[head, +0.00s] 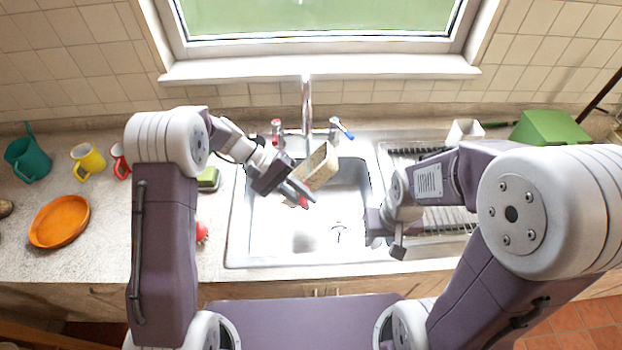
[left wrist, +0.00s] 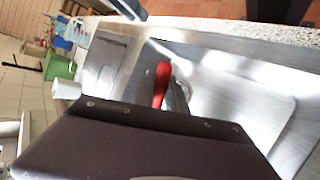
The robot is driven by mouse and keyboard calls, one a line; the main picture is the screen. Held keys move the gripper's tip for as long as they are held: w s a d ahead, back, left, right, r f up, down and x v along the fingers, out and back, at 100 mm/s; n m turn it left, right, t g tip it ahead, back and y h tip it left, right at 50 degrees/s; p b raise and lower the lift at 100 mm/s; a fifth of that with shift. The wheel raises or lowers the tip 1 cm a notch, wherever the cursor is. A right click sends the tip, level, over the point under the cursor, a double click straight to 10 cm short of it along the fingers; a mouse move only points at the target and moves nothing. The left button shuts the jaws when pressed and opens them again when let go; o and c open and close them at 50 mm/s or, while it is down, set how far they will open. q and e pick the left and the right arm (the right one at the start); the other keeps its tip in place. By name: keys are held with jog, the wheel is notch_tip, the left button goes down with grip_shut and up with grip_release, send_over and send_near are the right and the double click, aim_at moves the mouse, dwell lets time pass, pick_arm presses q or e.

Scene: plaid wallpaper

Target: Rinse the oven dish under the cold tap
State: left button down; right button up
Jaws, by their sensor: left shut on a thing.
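A beige, box-shaped oven dish (head: 320,165) is tilted above the back of the sink basin, just in front of the spout. My left gripper (head: 300,193) is shut at the near left side of this dish. A small red piece (head: 303,201) shows at its fingertips, also as a red bar in the left wrist view (left wrist: 161,84); I cannot tell what it belongs to. The blue-marked cold tap (head: 338,130) is right of the spout (head: 307,100), the red-marked tap (head: 276,130) left. No water stream is visible. My right gripper (head: 384,243) is open and empty over the sink's right edge.
The steel sink (head: 300,235) has clear floor at the front. A drainer rack (head: 445,220), a white container (head: 465,131) and a green box (head: 548,128) are right. Mugs, an orange dish (head: 60,221) and a red item (head: 202,231) are left.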

pick_arm(q)
jog(key=shift+d, duration=0.15)
jog(key=shift+s+d, duration=0.15)
jog(key=shift+d, duration=0.2)
jog(key=shift+a, duration=0.15)
jog(key=shift+w+a, duration=0.2)
jog(key=shift+a, duration=0.15)
pick_arm(e)
jog(key=shift+r, duration=0.1)
pick_arm(q)
jog(key=shift+d, duration=0.1)
jog(key=shift+s+d, duration=0.2)
jog(key=shift+d, duration=0.2)
jog(key=shift+a, duration=0.1)
